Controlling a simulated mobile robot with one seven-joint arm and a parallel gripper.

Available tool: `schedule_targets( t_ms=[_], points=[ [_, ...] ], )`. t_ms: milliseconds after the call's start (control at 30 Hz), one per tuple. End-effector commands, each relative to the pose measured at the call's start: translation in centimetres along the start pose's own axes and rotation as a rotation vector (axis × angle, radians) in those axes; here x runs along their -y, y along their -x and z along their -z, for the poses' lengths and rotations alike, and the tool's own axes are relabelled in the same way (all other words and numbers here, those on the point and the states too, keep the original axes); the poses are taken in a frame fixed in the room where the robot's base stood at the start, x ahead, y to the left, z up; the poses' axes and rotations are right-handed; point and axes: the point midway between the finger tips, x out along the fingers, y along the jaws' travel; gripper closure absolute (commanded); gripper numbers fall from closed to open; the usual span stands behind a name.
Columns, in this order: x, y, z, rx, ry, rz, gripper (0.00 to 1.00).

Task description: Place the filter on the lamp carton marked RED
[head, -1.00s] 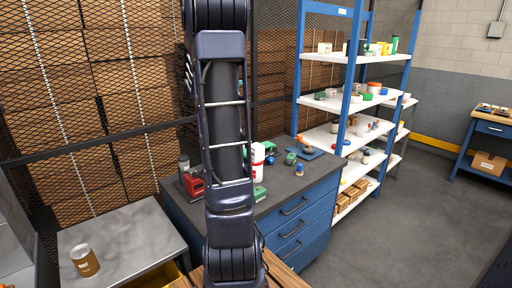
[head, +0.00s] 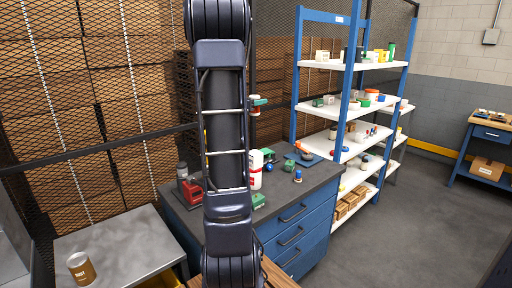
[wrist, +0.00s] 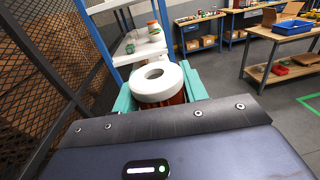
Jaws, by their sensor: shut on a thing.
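My gripper (wrist: 159,88) has teal fingers and is shut on a round thing, likely the filter (wrist: 157,73), with a white ring top and a reddish-brown body. In the head view my gripper (head: 257,102) shows small beside my arm, raised above the workbench, with the filter partly hidden. No carton marked RED can be read. Small cartons stand on the shelf unit, among them a pale one (head: 322,55) on the top board and a green one (head: 318,102) on the board below.
The blue shelf unit (head: 350,64) holds several jars and boxes. The dark workbench (head: 322,183) carries a red device (head: 191,191), a white bottle (head: 256,170) and small parts. A brown can (head: 81,268) stands on the metal table (head: 125,240). Mesh fencing runs behind.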

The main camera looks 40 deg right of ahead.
Motion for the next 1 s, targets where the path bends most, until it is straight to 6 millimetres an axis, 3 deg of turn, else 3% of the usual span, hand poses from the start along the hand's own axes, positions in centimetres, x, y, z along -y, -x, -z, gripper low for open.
schedule_targets(
  t_ms=[400, 600, 1000],
  points=[
    [0.0, -0.1, 9.2, -0.003, 0.005, 0.000, 0.83],
    [0.0, 0.0, 12.9, -0.002, 0.004, 0.000, 0.83],
    [0.0, 0.0, 15.7, -0.001, 0.003, 0.000, 0.83]
  ],
)
